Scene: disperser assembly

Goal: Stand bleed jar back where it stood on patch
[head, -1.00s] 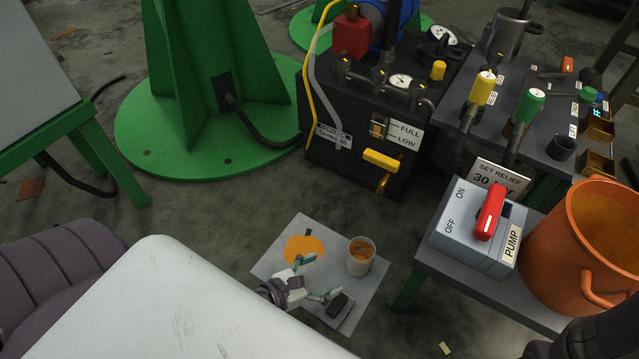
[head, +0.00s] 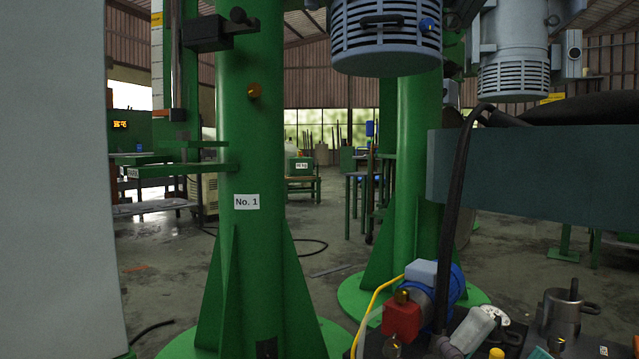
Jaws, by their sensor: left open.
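The bleed jar and the patch it stood on are out of view. The head view now faces up across the hall, so the floor in front of the power unit is below the picture. I cannot make out either gripper in this view. Only the top of the power unit shows at the lower right, with its blue motor (head: 447,283) and red block (head: 402,320).
A green column (head: 250,130) marked No. 1 stands left of centre. A pale board (head: 55,180) fills the left edge. A grey-blue beam (head: 540,172) crosses the right side. A black hose (head: 457,190) hangs down to the power unit. Ribbed motors hang overhead.

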